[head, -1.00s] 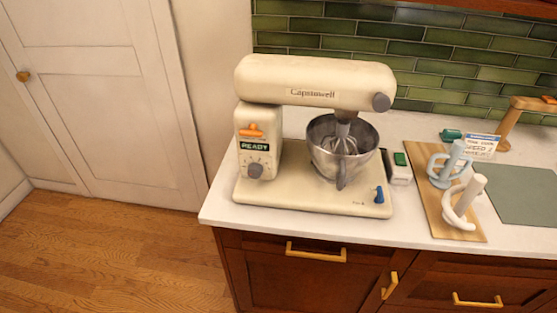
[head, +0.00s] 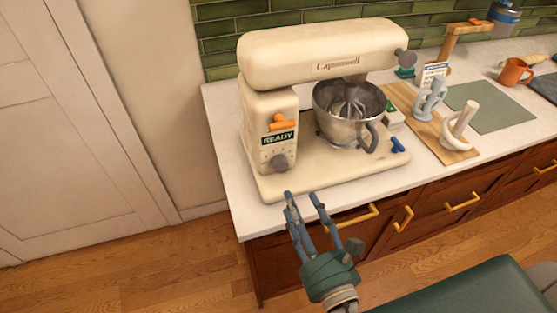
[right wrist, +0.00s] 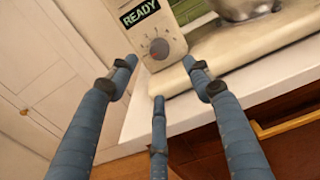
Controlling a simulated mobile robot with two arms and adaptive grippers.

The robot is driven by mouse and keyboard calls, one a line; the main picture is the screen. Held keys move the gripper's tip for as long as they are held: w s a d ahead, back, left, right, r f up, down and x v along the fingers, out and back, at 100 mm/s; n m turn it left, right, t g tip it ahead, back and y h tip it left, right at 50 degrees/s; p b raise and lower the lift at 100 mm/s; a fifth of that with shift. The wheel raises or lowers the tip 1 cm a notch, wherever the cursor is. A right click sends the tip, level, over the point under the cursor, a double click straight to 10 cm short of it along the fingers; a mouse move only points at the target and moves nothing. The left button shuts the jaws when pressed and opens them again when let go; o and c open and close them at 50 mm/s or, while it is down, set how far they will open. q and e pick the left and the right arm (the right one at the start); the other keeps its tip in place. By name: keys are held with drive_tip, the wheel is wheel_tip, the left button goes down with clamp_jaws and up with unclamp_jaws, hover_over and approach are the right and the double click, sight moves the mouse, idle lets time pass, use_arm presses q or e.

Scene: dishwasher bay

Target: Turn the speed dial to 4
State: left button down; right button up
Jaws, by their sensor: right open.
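The cream stand mixer (head: 320,50) stands on the white counter. Its round grey speed dial (head: 279,162) is low on the front of the column, under the READY display (head: 278,138) and an orange lever (head: 284,122). The dial also shows in the right wrist view (right wrist: 159,48), with marks around it too small to read. My right gripper (head: 305,196) is open and empty, in front of the counter edge, below and a little right of the dial. In the right wrist view its fingers (right wrist: 163,78) spread apart below the dial, not touching it. My left gripper is not in view.
A steel bowl (head: 350,128) with a beater sits in the mixer. A wooden board (head: 460,155) with attachments lies to the right. Drawer handles (head: 462,201) stick out below the counter edge.

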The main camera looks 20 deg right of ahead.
sight(282, 167)
drive_tip(key=w, duration=0.1)
drive_tip(key=w+r+p, duration=0.1)
drive_tip(key=w, duration=0.1)
drive_tip(key=shift+d+r+p, duration=0.1)
drive_tip(key=shift+r+p, duration=0.05)
drive_tip(key=shift+p, duration=0.15)
drive_tip(key=w, duration=0.2)
drive_tip(key=w+p, duration=0.1)
drive_tip(key=w, duration=0.1)
drive_tip(key=w+p, duration=0.1)
drive_tip(key=w, duration=0.2)
drive_tip(key=shift+a+f, duration=0.2)
drive_tip(key=shift+f, duration=0.05)
drive_tip(key=shift+w, duration=0.2)
drive_tip(key=shift+w+f, duration=0.1)
drive_tip(key=shift+w, duration=0.05)
drive_tip(key=c, duration=1.1)
